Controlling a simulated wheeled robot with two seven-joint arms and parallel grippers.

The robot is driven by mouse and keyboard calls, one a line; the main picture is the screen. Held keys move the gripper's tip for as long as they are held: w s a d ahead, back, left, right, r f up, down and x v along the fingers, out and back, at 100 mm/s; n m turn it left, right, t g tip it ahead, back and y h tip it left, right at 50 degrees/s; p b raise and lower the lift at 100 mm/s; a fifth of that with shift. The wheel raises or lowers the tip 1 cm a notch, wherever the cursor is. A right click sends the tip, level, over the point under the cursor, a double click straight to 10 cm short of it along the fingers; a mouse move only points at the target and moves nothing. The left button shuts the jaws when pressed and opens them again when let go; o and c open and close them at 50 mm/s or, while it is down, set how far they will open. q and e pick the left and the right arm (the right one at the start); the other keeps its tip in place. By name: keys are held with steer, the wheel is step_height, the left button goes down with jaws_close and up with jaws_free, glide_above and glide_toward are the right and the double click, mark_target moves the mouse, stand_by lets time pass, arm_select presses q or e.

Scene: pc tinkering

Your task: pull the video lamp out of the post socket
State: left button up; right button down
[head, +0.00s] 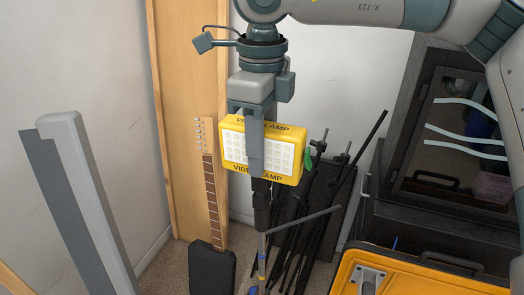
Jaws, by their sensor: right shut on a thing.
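The video lamp (232,147) is a yellow box with a white panel of light squares and black lettering, in the middle of the head view. My right gripper (255,160) comes down from above and is shut on the lamp, with a grey finger across its front face. A black stem (262,190) runs down from under the lamp to a thin upright post (262,245) with coloured bands lower down. The lamp looks roughly upright over the post. I cannot tell whether the stem is seated in the socket. My left gripper is not in view.
Several black stands (305,220) lean close behind and right of the post. A guitar neck (209,190) and a black case (211,268) stand to the left. A dark cabinet (395,215) stands at right, an orange case (430,278) at bottom right. A grey panel (85,195) rises at left.

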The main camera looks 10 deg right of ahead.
steer(key=shift+r, duration=0.45)
stand_by(0.4)
steer(key=shift+r+p, duration=1)
steer(key=shift+r, duration=1.25)
steer(key=shift+f, duration=0.1)
